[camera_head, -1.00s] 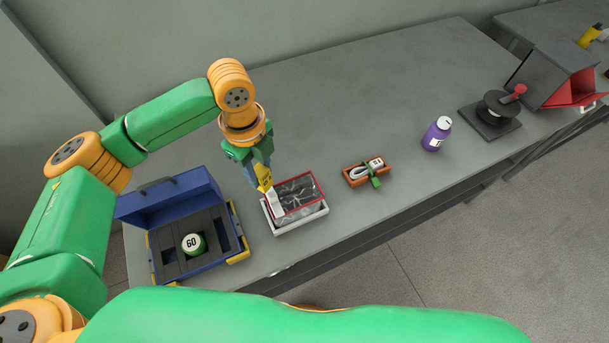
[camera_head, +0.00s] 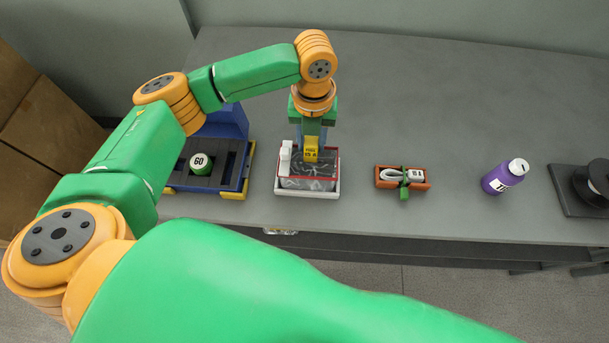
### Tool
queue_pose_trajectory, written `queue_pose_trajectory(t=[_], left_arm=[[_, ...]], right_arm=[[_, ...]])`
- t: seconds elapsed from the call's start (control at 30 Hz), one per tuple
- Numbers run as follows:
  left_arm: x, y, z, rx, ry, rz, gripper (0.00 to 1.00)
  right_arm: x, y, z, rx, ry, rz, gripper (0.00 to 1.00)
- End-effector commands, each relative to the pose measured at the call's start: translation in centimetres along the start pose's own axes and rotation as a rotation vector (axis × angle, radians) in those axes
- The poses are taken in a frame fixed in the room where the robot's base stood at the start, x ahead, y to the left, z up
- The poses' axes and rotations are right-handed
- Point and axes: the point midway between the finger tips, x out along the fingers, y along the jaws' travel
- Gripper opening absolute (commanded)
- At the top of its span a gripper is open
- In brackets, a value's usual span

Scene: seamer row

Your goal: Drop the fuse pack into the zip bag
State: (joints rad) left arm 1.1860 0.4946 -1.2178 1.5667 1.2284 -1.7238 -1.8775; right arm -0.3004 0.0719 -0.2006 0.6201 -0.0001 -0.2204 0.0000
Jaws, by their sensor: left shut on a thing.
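The fuse pack (camera_head: 311,149) is a small yellow block with dark print. My left gripper (camera_head: 312,138) points down and is shut on it. The zip bag (camera_head: 309,184) is clear and dark inside, with a red rim, and sits in a white tray (camera_head: 306,194). The fuse pack shows over the back part of the bag's mouth; I cannot tell its exact height above the rim. A white piece (camera_head: 285,157) stands at the bag's left back corner. My right gripper is not in view.
A blue case (camera_head: 237,178) with a green-and-white round item (camera_head: 201,164) marked 60 stands left. An orange tray (camera_head: 403,184) with a white coiled item and a purple bottle (camera_head: 498,181) stand right. A black stand (camera_head: 577,199) is at the far right. The back table is clear.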

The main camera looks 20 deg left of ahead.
Motion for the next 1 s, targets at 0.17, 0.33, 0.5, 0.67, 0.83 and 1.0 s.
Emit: queue_pose_trajectory(t=[0.17,0.33,0.5,0.67,0.83,1.0], left_arm=[[0.9,0.0,0.0,-0.001,0.000,0.000,0.00],[0.7,0.0,0.0,-0.001,0.000,0.000,0.42],[0.7,0.0,0.0,-0.001,0.000,0.000,0.71],[0.8,0.0,0.0,-0.001,0.000,0.000,0.71],[-0.6,-0.1,0.1,0.000,-0.003,-0.003,0.71],[-4.3,-0.1,0.1,0.000,-0.004,-0.003,0.71]], right_arm=[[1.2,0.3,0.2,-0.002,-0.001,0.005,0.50],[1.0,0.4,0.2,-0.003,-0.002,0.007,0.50],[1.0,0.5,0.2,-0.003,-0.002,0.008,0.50],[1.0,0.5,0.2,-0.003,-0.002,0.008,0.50],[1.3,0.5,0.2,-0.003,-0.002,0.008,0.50],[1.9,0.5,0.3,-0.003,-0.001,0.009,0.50]])
